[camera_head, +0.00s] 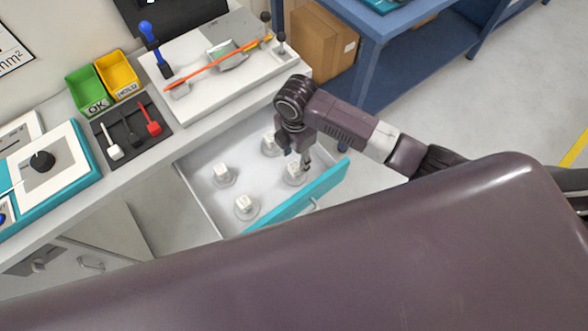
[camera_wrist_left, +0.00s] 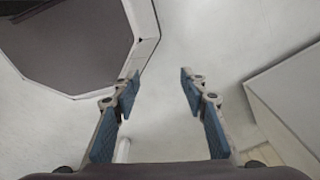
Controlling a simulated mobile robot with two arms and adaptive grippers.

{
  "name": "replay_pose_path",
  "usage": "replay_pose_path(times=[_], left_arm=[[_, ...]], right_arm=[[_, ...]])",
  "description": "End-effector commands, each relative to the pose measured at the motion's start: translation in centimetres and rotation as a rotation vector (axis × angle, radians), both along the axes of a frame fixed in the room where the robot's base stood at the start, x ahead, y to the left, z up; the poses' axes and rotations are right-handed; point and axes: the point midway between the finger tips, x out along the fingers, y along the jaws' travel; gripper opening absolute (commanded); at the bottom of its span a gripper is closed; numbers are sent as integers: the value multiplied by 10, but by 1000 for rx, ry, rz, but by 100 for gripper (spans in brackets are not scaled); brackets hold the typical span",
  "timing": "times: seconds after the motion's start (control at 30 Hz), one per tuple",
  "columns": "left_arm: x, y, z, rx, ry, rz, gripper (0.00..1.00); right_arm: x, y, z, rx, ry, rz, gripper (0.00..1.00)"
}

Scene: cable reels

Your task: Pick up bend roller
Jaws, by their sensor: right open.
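An open drawer (camera_head: 195,205) with a teal front holds several small white pieces on clear round bases; they look alike, and I cannot tell which one is the bend roller. One white piece (camera_head: 294,173) is right at my right gripper (camera_head: 305,163), which points down into the drawer. The right gripper is open, and its fingertips are small and partly hidden. Other white pieces stand to the left (camera_head: 222,174), in front (camera_head: 244,205) and behind (camera_head: 270,141). My left gripper (camera_wrist_left: 160,95) shows only in the left wrist view. Its blue-padded fingers are apart with nothing between them.
The teal drawer front (camera_head: 310,193) stands close to my right gripper. The bench above carries a white fixture with an orange cable (camera_head: 215,65), green (camera_head: 87,90) and yellow (camera_head: 118,74) bins, and a dark tool tray (camera_head: 130,130). A blue table (camera_head: 410,55) stands behind.

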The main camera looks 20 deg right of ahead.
Motion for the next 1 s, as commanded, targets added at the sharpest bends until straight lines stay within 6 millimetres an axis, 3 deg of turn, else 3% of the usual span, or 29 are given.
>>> replay_pose_path(times=[0.23, 0.5, 0.8, 1.0], left_arm=[[-20, 1, 9, 3, 27, -1, 40], [-11, 1, 14, 2, 16, -1, 40], [-3, 0, 15, 0, 4, -2, 40], [-4, 0, 15, 0, 5, -2, 40]], right_arm=[[0, 0, -25, 0, 3, -3, 45], [1, 0, -58, 1, 0, -4, 45], [2, 0, -63, 1, -2, -2, 45], [2, 0, -62, 0, -1, -3, 23]])
